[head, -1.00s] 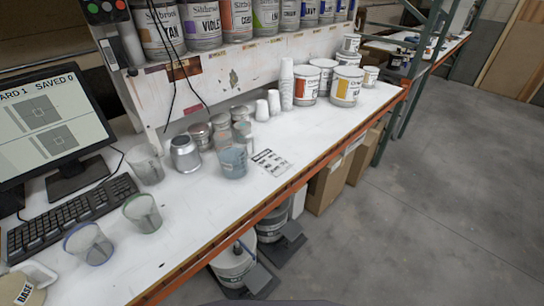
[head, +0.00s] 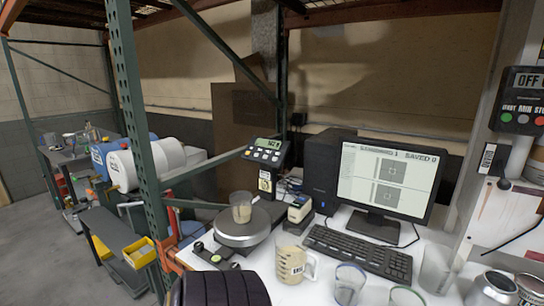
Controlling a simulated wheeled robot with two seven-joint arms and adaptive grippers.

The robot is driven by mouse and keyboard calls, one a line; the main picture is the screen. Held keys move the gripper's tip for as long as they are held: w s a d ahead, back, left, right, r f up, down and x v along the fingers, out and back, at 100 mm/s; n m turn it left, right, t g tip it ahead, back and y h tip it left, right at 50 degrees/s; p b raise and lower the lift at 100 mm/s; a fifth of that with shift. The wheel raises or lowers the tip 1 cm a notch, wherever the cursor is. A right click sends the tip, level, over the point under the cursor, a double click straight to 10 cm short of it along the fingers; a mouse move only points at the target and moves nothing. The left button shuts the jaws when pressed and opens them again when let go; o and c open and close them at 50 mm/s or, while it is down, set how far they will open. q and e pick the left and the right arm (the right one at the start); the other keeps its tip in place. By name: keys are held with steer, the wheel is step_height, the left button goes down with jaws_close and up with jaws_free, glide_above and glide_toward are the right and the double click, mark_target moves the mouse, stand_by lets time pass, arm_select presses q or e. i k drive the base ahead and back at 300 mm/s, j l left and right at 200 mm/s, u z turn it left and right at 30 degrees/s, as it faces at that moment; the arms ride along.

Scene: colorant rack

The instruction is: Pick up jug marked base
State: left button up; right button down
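The jug marked base (head: 289,262) stands upright on the white bench in the head view. It is a clear jug with a handle on its right side, a dark label reading BASE, and pale beige contents. It stands in front of the keyboard and to the right of the round scale. Neither of my grippers shows in this view, and nothing is seen holding the jug.
A scale (head: 242,228) holding a small cup (head: 241,208) is left of the jug. The keyboard (head: 352,252) is behind, and a blue-rimmed cup (head: 349,282) stands to the right. A dark ribbed shape fills the bottom edge at left. A green rack post (head: 142,130) stands left.

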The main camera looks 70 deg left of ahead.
mark_target(291, 253)
steer(key=u, duration=1.95)
